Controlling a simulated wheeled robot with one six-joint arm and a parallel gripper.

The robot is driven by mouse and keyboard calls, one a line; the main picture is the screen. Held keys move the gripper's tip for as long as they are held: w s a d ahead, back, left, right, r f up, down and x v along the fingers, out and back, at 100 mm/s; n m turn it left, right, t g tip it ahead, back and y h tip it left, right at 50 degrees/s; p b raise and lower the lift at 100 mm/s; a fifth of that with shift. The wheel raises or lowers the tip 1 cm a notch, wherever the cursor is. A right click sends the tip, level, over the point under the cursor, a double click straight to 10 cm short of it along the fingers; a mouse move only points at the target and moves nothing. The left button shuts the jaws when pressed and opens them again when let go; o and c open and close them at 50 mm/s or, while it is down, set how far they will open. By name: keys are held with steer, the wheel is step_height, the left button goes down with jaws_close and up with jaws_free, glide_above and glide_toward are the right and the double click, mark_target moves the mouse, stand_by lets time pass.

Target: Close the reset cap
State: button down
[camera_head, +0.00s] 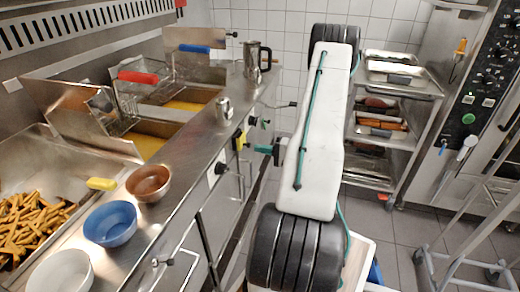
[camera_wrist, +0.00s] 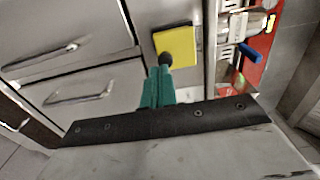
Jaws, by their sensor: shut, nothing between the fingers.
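A yellow square piece, likely the reset cap (camera_wrist: 178,50), is on the metal front of the fryer counter in the wrist view. It shows edge-on as a narrow yellow strip in the head view (camera_head: 240,139). A small dark round part (camera_wrist: 165,59) lies at its lower left edge. I cannot tell whether the cap is open or closed. My gripper (camera_wrist: 160,72) has teal fingers, shut and empty, pointing at the cap's lower left. In the head view my gripper (camera_head: 262,149) is just right of the cap. Whether it touches is unclear.
Drawer handles (camera_wrist: 80,97) stick out left of the cap. Black knobs (camera_head: 220,168) sit along the counter front. Bowls, including a blue one (camera_head: 110,223), and a steel jug (camera_head: 257,61) stand on top. A tray rack (camera_head: 385,120) stands right of my arm.

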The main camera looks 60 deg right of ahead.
steer(key=f+v, duration=0.1)
steer(key=v, duration=1.1)
steer(key=shift+s, duration=0.35)
steer(key=shift+f, duration=0.15)
